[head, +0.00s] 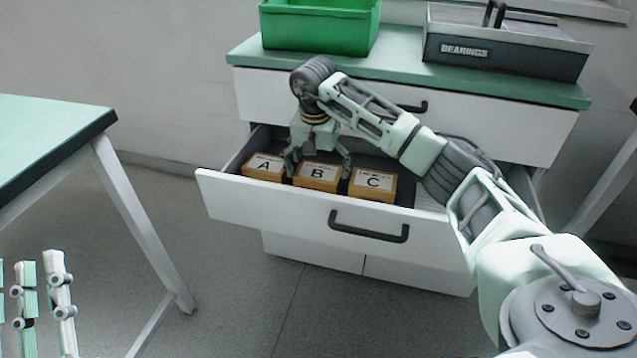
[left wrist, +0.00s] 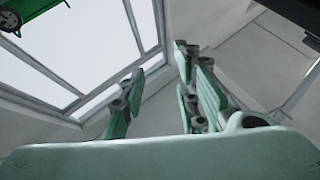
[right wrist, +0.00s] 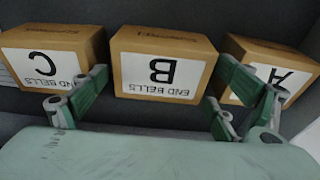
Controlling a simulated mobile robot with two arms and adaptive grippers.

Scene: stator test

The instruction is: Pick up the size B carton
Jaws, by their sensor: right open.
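The size B carton (head: 318,176) is an orange-brown box with a white label, between two like cartons in the open drawer. In the right wrist view its label reads "B" and "END BELLS" upside down (right wrist: 162,70). My right gripper (head: 318,172) reaches down from above, open, with one finger on each side of carton B; it also shows in the right wrist view (right wrist: 158,98). I cannot tell whether the fingers touch the carton. My left gripper (left wrist: 155,95) shows in the left wrist view with its fingers apart and nothing between them.
Carton A (head: 263,167) and carton C (head: 372,184) stand close on either side, leaving narrow gaps. The drawer front (head: 290,213) rises before them. A green bin (head: 320,28) and a "BEARINGS" box (head: 500,50) stand on the cabinet top. A table (head: 45,140) is at left.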

